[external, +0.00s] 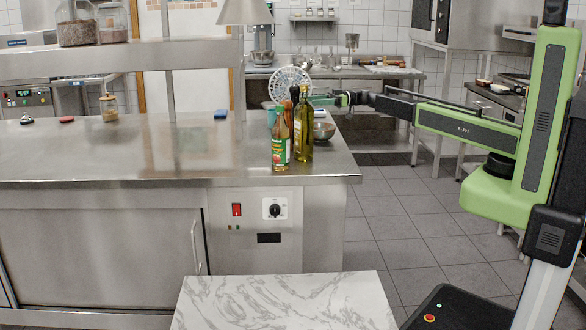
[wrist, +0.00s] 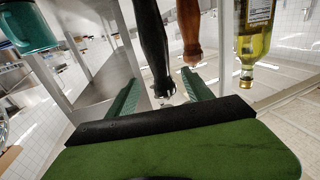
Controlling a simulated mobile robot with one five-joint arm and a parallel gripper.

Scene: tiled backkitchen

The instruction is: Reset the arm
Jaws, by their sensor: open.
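My gripper (external: 322,100) is at the end of the arm reaching left over the right end of the steel counter (external: 190,160), close to a group of bottles. In the wrist view my gripper (wrist: 160,82) has its two green fingers spread apart, with nothing held between them. A dark mill-like object (wrist: 152,40) and a brown one (wrist: 190,30) show beyond the fingers; I cannot tell their exact distance. In the external view the fingertips are partly hidden behind the oil bottle (external: 305,130).
A sauce bottle (external: 280,145) stands beside the oil bottle. A marble-topped surface (external: 285,300) is in front. The tiled floor (external: 400,215) right of the counter is clear.

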